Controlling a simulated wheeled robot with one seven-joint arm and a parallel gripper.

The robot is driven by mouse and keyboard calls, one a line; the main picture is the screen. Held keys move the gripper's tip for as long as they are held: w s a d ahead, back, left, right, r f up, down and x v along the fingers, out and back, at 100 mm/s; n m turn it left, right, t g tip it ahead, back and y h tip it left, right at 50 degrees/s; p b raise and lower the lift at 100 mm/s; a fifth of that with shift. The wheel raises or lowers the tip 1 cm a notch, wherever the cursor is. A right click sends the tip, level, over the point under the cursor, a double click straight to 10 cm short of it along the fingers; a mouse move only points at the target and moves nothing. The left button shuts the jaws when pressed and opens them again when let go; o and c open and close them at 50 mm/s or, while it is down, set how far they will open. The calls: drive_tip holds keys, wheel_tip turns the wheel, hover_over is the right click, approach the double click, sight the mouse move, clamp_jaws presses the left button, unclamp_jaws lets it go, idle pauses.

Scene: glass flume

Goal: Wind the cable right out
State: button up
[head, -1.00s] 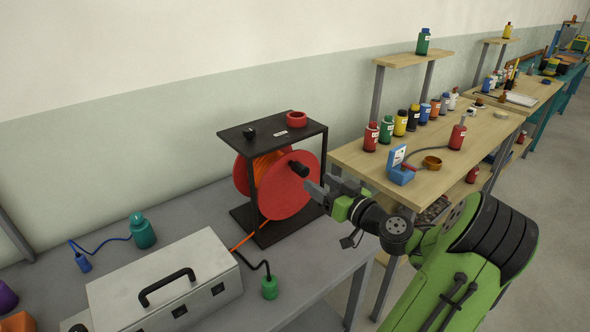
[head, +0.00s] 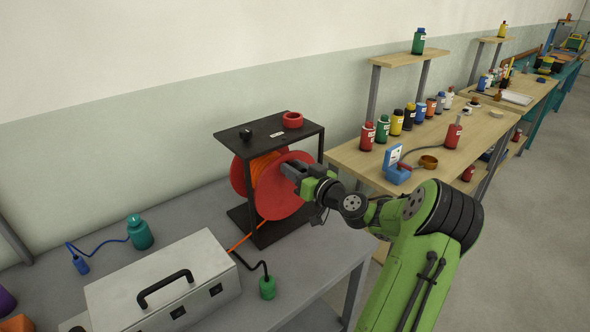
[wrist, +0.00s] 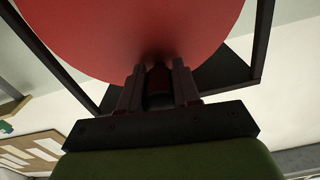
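The cable reel (head: 300,206) is a red drum with orange cable (head: 262,172) wound inside, held in a black frame on the grey bench. A strand of orange cable (head: 246,239) runs from the drum down to the bench. My gripper (head: 292,172) is at the front disc, on its dark crank knob. In the wrist view the knob (wrist: 158,80) sits between the two fingers, which look closed against it. The red disc (wrist: 150,30) fills the top of that view. In the head view my gripper hides the knob.
A pale toolbox (head: 160,270) stands left of the reel, with a green plug (head: 267,287) on a black lead beside it. A red ring (head: 292,120) lies on the frame's top. A wooden bench (head: 440,155) with several bottles stands to the right.

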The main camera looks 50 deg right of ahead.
clamp_jaws()
drive_tip(key=shift+d, duration=0.1)
